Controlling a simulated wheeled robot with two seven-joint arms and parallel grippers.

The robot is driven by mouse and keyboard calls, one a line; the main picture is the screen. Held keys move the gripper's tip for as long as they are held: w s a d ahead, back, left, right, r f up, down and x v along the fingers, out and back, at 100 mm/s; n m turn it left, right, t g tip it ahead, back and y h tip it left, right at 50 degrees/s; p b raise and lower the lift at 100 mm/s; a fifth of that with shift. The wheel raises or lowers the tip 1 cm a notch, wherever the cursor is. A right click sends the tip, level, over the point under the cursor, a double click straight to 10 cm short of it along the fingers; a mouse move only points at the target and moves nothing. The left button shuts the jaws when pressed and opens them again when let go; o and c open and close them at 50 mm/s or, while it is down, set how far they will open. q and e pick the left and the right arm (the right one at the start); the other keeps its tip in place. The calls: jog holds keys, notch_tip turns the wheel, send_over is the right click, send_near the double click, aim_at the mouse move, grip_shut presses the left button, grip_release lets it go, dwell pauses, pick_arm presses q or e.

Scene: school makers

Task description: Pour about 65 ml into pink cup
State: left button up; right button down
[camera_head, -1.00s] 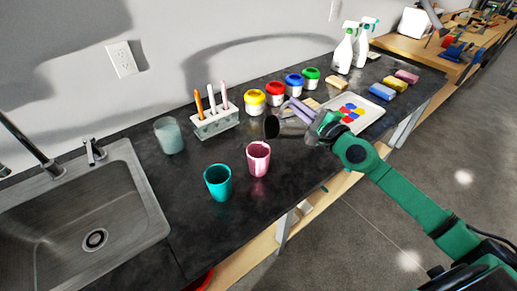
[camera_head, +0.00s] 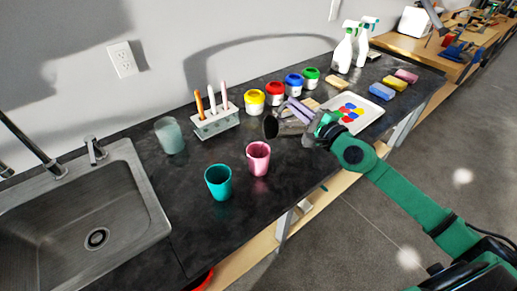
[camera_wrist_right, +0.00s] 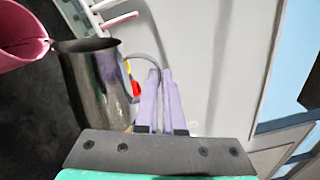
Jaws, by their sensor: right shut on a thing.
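The pink cup (camera_head: 258,158) stands upright on the dark counter; part of it shows at the left edge of the wrist view (camera_wrist_right: 18,40). My right gripper (camera_head: 297,106) is shut on the handle of a grey metal pitcher (camera_head: 291,128). The pitcher is strongly tilted, with its dark mouth facing left, above and to the right of the pink cup. In the wrist view the pitcher (camera_wrist_right: 98,88) is beside the purple fingers (camera_wrist_right: 160,90), its lip close to the pink cup's rim. I cannot make out a stream or the liquid level. My left gripper is not in view.
A teal cup (camera_head: 218,182) stands close to the pink cup's left. A glass (camera_head: 169,135), a marker holder (camera_head: 215,123) and several paint jars (camera_head: 275,93) line the back. A paint tray (camera_head: 366,104) lies right; the sink (camera_head: 80,215) is left. The counter's front is clear.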

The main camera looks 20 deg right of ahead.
aim_at(297, 119)
jog(key=shift+s+a+r+p, duration=0.1)
jog(key=shift+a+r+p, duration=0.25)
jog(key=shift+p, duration=0.3)
jog(key=shift+m, duration=0.8)
jog(key=f+b, duration=0.1)
jog(key=b, duration=0.1)
jog(key=d+f+b, duration=0.1)
jog(key=b, duration=0.1)
jog(key=d+f+b, duration=0.1)
jog(key=f+b, duration=0.1)
jog(key=shift+w, duration=0.3)
jog(key=shift+w+d+m+b, duration=0.15)
jog(key=shift+d+m+b, duration=0.3)
jog(key=shift+m, duration=0.55)
jog(key=shift+w+d+r+p, duration=0.15)
jog(key=shift+w+d+p, duration=0.1)
jog(key=shift+p, duration=0.15)
jog(key=shift+d+f+m+b, duration=0.2)
jog(key=shift+f+m+b, duration=0.25)
jog(key=shift+m+b, duration=0.1)
jog(key=shift+d+f+m+b, duration=0.2)
jog(key=shift+f+m+b, duration=0.25)
jog(key=shift+b, duration=0.1)
jog(key=shift+d+f+m, duration=0.1)
jog(key=shift+d+m, duration=0.05)
jog(key=shift+m, duration=0.15)
jog(key=shift+w+d, duration=0.1)
